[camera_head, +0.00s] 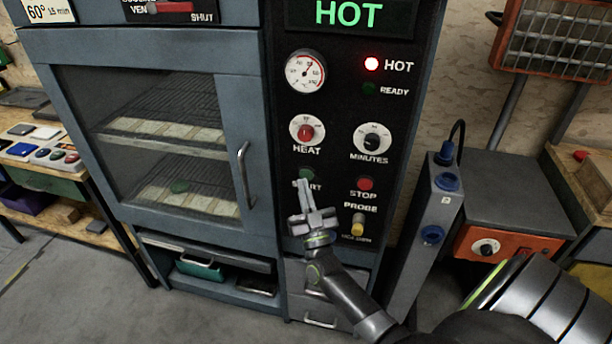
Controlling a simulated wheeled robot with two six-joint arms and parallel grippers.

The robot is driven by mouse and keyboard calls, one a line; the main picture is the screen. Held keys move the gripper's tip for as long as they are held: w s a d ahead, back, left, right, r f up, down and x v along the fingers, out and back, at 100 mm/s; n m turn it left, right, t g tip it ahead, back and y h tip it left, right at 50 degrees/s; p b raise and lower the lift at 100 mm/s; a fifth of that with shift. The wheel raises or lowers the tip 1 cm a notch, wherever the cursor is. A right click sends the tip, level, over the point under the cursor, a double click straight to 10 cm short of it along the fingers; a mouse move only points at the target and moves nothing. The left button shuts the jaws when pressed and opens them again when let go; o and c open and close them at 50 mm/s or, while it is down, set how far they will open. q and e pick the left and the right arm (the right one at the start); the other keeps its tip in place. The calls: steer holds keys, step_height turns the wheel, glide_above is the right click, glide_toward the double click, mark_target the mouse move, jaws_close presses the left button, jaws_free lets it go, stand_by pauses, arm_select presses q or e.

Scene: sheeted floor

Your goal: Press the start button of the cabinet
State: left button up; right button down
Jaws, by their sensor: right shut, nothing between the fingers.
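The cabinet (150,50) is a tall blue-grey unit with a glazed door and a black control panel on its right side. The green start button (307,173) sits below the heat knob, above a label of which only the end shows. My right gripper (301,185) is shut and empty, pointing up the panel just below the button. Its fingers hide most of the label, and their tips are at the button's lower left edge. I cannot tell whether they touch it. My left gripper is not in view.
The red stop button (364,184) and yellow probe plug (358,224) are right of the gripper. The red heat knob (306,131) and the minutes knob (372,139) are above. The door handle (245,175) projects at left. A grey post (428,235) stands at right.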

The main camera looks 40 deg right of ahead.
steer(key=shift+w+d, duration=0.1)
steer(key=shift+w+d, duration=0.2)
steer(key=shift+d, duration=0.05)
stand_by(0.3)
steer(key=shift+w+d, duration=0.2)
steer(key=shift+d, duration=0.05)
stand_by(0.7)
stand_by(0.3)
steer(key=shift+s+a, duration=0.5)
steer(key=shift+a, duration=0.1)
steer(key=shift+s+a+p, duration=0.85)
steer(key=shift+s+a, duration=0.8)
steer(key=shift+a, duration=0.25)
